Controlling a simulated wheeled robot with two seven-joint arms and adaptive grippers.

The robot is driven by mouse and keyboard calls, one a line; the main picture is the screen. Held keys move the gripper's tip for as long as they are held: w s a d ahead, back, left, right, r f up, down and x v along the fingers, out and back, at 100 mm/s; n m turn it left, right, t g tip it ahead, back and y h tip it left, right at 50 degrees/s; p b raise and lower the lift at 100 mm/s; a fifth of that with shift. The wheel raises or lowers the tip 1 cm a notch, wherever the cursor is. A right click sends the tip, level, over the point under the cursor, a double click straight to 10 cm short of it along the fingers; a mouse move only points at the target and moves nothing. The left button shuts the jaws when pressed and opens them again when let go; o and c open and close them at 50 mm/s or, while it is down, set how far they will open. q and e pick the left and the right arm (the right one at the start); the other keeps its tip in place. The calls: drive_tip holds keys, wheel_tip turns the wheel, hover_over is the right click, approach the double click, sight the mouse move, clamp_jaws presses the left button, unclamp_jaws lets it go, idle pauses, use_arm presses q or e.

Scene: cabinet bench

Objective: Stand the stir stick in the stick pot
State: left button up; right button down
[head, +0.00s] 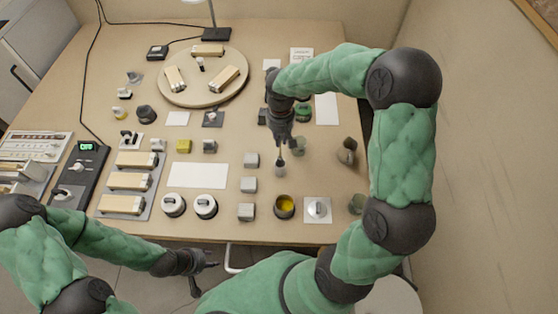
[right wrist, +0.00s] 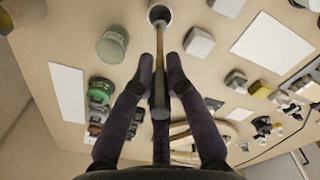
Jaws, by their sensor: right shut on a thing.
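My right gripper (head: 281,146) is shut on the stir stick (head: 280,157), a thin light-brown rod pointing down. In the right wrist view the stick (right wrist: 160,60) runs from between the fingers (right wrist: 160,80) to the stick pot (right wrist: 152,14). The pot is a small pale cup with a dark inside, cut off by the top edge. In the head view the pot (head: 280,172) stands just under the stick. The stick's far end overlaps the pot's mouth; I cannot tell whether it is inside or above. My left gripper (head: 206,276) is open and empty off the table's front edge.
A greenish cup (head: 299,146) stands close to the right gripper, with a dark jug (head: 347,151) further right. Grey blocks (head: 250,160) stand left of the pot. A yellow-filled bowl (head: 284,206) is in front. A white sheet (head: 198,175) lies further left.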

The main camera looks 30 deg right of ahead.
sight(280, 158)
wheel_tip(280, 158, down, 9)
drive_tip(key=shift+f+b, duration=0.1)
drive_tip(key=shift+b, duration=1.15)
drive_tip(key=shift+s, duration=0.1)
drive_tip(key=shift+f, duration=0.15)
drive_tip(key=c, duration=1.3)
unclamp_jaws()
drive_tip(key=shift+o, duration=0.2)
drive_tip(key=shift+r, duration=0.45)
wheel_tip(280, 158, up, 12)
drive_tip(key=p, duration=0.3)
drive_tip(key=shift+f, duration=0.25)
drive_tip(key=shift+f, duration=0.1)
